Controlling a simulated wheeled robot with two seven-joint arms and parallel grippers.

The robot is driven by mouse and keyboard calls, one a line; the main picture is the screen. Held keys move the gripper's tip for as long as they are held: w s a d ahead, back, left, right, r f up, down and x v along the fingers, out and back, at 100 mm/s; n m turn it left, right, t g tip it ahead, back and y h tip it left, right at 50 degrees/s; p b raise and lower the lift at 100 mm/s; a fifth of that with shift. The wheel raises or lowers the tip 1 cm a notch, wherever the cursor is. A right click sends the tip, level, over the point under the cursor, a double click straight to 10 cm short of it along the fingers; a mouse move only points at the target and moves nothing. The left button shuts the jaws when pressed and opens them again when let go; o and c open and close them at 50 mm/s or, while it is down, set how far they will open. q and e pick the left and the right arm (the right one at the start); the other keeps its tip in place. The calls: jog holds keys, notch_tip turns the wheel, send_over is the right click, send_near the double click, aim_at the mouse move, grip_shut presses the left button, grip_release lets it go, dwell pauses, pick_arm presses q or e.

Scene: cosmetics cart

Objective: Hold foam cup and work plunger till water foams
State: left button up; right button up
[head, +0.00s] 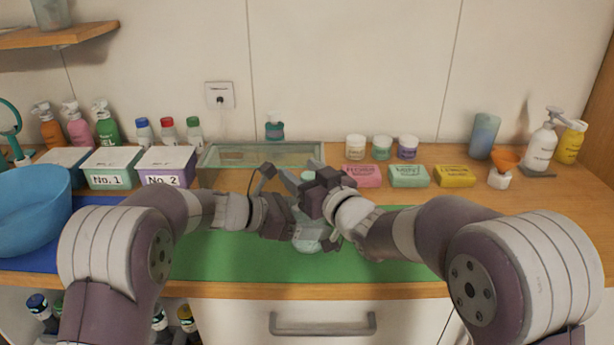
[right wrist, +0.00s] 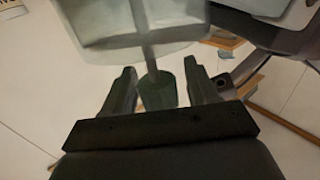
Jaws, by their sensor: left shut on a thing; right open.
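The foam cup (head: 308,243) is pale and translucent and stands over the green mat at the middle of the head view, partly hidden by my grippers. My left gripper (head: 290,218) is shut on the cup from the left. The plunger's green knob (head: 308,175) shows above the cup; in the right wrist view the knob (right wrist: 158,92) hangs on a thin rod from the pale cup (right wrist: 140,35). My right gripper (head: 315,190) is open above the cup. Its two fingers (right wrist: 158,78) stand on either side of the knob with gaps visible.
The green mat (head: 220,258) has free room on both sides of the cup. A glass tray (head: 225,158) lies behind. Three soap bars, including the pink one (head: 362,176), lie back right. A blue bowl (head: 30,205) and lidded boxes (head: 110,180) stand left.

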jog(key=v, duration=1.2)
jog(key=x, duration=0.9)
jog(key=shift+w+a+f, duration=0.25)
jog(key=shift+w+f, duration=0.1)
